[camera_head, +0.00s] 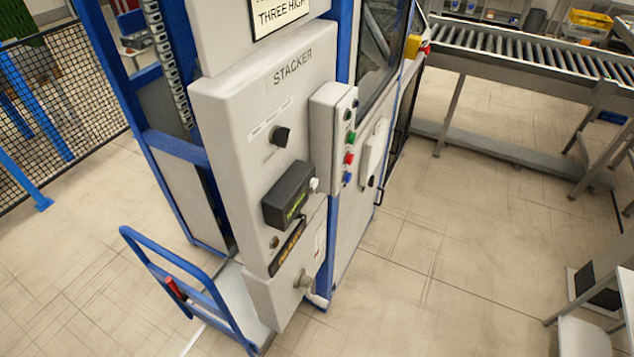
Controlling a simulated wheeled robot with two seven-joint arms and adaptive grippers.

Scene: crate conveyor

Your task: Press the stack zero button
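The grey stacker cabinet (235,120), lettered STACKER, stands upright in the middle of the view. A narrow control box (325,130) on its right carries a column of small buttons. They include a green button (351,136), a red button (348,158) and a blue button (347,177). A black display unit (287,195) with green digits sits on the cabinet front, with a small white knob or button (314,185) at its right end. No label reading stack zero is legible, so I cannot tell which button it is. Neither of my grippers is in view.
A black rotary switch (281,136) sits above the display. A blue trolley (205,290) stands on the floor at the cabinet's lower left. A roller conveyor (520,50) runs along the upper right. Mesh fencing (60,100) is at left.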

